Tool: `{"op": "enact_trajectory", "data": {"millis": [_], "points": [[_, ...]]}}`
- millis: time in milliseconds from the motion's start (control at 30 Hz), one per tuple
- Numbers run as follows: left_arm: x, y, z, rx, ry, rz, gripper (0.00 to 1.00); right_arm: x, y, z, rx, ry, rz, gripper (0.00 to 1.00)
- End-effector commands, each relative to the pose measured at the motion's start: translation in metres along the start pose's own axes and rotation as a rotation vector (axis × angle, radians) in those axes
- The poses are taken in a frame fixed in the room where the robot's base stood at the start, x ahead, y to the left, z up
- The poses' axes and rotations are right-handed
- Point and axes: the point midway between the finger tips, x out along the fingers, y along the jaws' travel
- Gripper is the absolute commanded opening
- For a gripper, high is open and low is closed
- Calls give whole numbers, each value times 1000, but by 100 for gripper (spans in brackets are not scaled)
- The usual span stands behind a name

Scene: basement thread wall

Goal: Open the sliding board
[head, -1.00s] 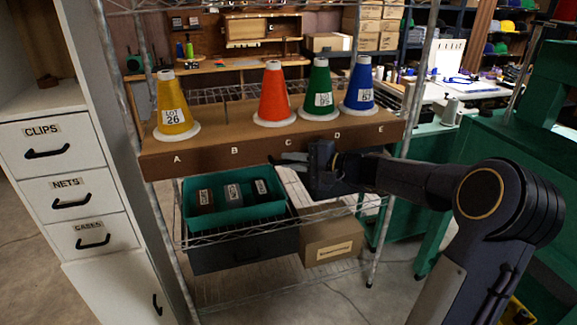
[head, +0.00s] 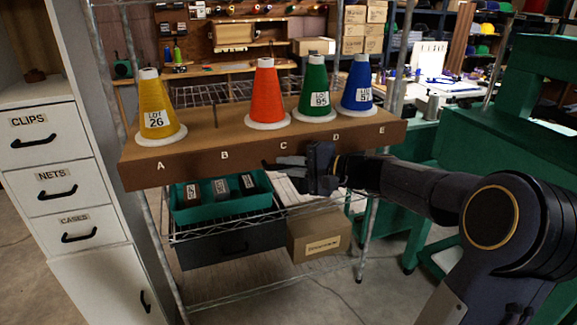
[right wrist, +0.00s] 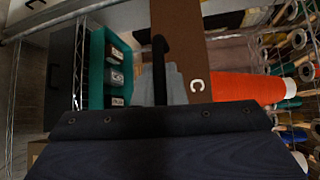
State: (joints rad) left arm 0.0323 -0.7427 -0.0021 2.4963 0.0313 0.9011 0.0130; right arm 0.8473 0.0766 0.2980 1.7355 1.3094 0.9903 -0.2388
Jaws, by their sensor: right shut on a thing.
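The sliding board (head: 200,160) is a brown shelf with a lettered front edge, A to E, jutting out of the wire rack. On it stand a yellow cone (head: 156,110), a red-orange cone (head: 267,95), a green cone (head: 315,92) and a blue cone (head: 359,88). My right gripper (head: 290,165) is at the board's front, below letter C. In the right wrist view, the gripper (right wrist: 166,85) is shut on a dark handle (right wrist: 160,55) by the board's letter C. The fingers hide part of the handle. My left gripper is not in view.
Below the board, a teal bin (head: 205,213) with dark labelled boxes sits on the rack shelf. A cardboard box (head: 320,237) stands lower right of it. A white drawer cabinet (head: 60,165) is at left, and green equipment (head: 510,150) at right.

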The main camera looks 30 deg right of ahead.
Motion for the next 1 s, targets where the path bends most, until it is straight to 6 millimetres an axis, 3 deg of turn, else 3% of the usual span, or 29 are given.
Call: {"op": "enact_trajectory", "data": {"millis": [33,67,200,567,1000], "points": [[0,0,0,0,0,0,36,0,0,0,1,1,1,0],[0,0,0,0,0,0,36,0,0,0,0,1,1,13],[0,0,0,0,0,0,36,0,0,0,0,1,0,32],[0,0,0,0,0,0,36,-5,0,-1,0,3,0,32],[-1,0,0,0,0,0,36,-71,0,-1,-1,2,1,32]]}}
